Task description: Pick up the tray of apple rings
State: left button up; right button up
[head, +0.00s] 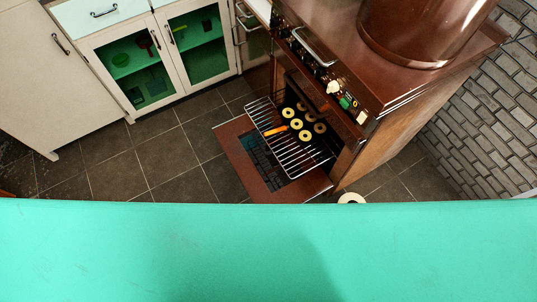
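The tray of apple rings (313,141) is a dark tray with several pale rings on it. It sits on a wire rack (290,155) that sticks out of the open brown oven. The tray's inner end is in the shadow of the oven opening, so part of it is hidden. A thin orange piece (276,131) shows at the tray's left side. Neither of my grippers shows in the head view.
The oven door (241,162) is folded down below the rack. A broad green surface (270,255) fills the foreground, with a pale ring (351,198) partly hidden behind its edge. White cabinets (130,60) stand at left. The tiled floor (165,155) between is clear.

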aim_at(307, 129)
jog(key=i+j, duration=0.1)
jog(key=j, duration=0.25)
jog(key=i+j, duration=0.1)
jog(key=j, duration=0.55)
jog(key=i+j, duration=0.2)
jog(key=i, duration=0.1)
